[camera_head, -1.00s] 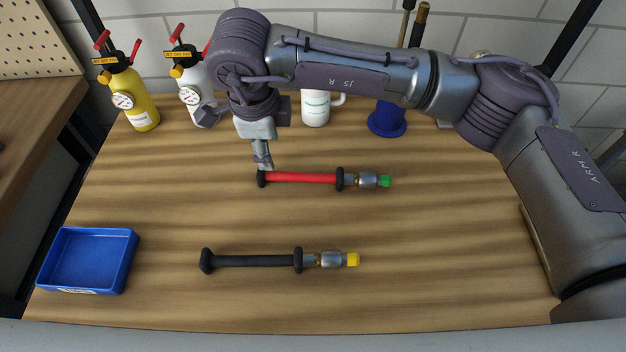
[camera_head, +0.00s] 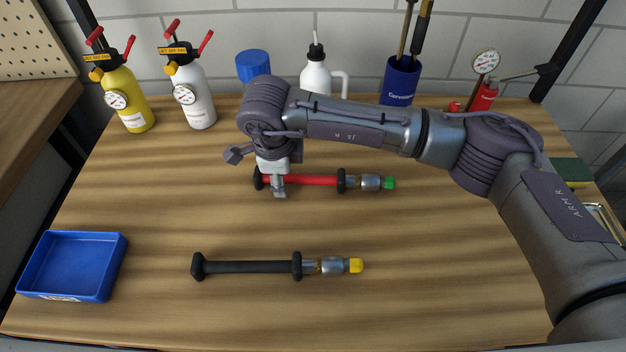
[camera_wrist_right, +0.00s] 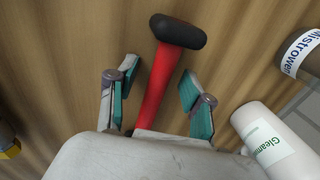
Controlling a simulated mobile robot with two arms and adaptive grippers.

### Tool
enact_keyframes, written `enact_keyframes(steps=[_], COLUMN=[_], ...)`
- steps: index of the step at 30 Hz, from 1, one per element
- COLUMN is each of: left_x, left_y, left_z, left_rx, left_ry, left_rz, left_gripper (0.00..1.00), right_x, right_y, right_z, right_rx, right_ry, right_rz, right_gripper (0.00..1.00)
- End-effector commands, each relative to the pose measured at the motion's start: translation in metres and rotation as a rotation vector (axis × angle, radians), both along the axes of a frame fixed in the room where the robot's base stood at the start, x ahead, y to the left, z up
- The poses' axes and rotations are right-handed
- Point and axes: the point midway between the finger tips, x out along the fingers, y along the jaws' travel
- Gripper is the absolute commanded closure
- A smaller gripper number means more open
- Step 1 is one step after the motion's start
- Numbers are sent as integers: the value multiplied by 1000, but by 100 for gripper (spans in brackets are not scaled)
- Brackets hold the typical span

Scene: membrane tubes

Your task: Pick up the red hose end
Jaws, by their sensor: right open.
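The red hose (camera_head: 315,181) lies on the wooden table, with black rings at both ends of its red part and a metal fitting with a green tip (camera_head: 388,183) on the right. My right gripper (camera_head: 279,190) is over the left part of the red hose, near its left black end. In the right wrist view, the red hose (camera_wrist_right: 158,85) runs between the two open teal-padded fingers of my right gripper (camera_wrist_right: 156,95), with its black end (camera_wrist_right: 178,31) beyond them. I see no clear grip on it. My left gripper is not in view.
A black hose with a yellow tip (camera_head: 250,267) lies nearer. A blue tray (camera_head: 72,293) is at the left front. Yellow (camera_head: 127,98) and white (camera_head: 192,95) spray bottles, a white bottle (camera_head: 316,79) and a blue cup (camera_head: 400,80) stand along the back.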

Motion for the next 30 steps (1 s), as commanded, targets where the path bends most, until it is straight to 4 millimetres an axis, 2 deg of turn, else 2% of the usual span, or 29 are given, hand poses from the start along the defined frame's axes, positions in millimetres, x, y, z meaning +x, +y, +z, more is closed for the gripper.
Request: enact_keyframes(steps=[4,5,12,14,23,30], left_x=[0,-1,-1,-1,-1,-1], left_y=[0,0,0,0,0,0], left_z=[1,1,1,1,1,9], left_rx=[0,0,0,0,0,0], left_ry=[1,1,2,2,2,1], left_rz=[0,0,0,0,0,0], left_gripper=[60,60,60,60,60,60], right_x=[0,0,0,0,0,1], right_y=[1,1,1,1,1,1], right_z=[1,1,2,2,4,27], right_rx=[1,1,1,1,2,2], right_ry=[-1,-1,-1,-1,-2,-5], right_rz=[1,1,1,1,1,2], right_gripper=[49,53,93,100,100,100])
